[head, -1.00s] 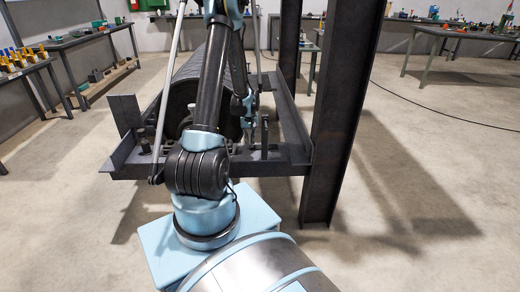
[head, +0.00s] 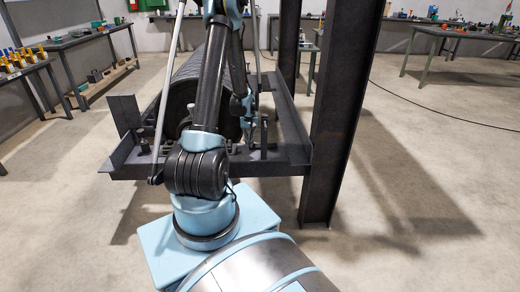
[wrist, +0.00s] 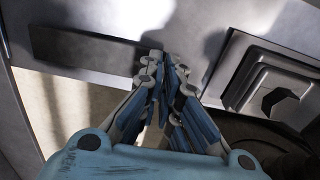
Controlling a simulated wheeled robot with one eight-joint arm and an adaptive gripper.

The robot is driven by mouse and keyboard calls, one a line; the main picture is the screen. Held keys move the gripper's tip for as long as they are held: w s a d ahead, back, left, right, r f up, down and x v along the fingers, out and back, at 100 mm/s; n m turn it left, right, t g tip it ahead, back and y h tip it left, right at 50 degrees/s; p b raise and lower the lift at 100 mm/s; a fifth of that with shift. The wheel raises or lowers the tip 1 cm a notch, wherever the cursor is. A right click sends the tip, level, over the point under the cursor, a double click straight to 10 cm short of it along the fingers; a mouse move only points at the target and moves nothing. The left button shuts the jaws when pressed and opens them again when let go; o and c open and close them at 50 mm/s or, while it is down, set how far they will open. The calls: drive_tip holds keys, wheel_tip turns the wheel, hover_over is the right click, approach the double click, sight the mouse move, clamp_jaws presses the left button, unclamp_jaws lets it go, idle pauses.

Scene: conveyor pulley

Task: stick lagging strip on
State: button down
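The pulley is a dark, ribbed drum (head: 190,85) between the side beams of a dark steel frame, partly hidden behind my arm in the head view. My gripper (wrist: 163,68) points down at a grey steel surface in the wrist view, its fingers close together at the tips. It also shows small in the head view (head: 249,132), low over the front right part of the frame. A long dark strip-like piece (wrist: 85,47) runs left from the fingertips. I cannot tell whether the fingers hold it, or whether it is the lagging strip.
A dark upright column (head: 342,110) stands right of the frame. A block with a dark hex bolt head (wrist: 279,102) sits right of the fingers. Workbenches (head: 75,42) stand at the left and back. The floor at right is open, with a cable across it.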

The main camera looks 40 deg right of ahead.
drive_tip(key=shift+s+r, duration=0.1)
drive_tip(key=shift+r, duration=3.45)
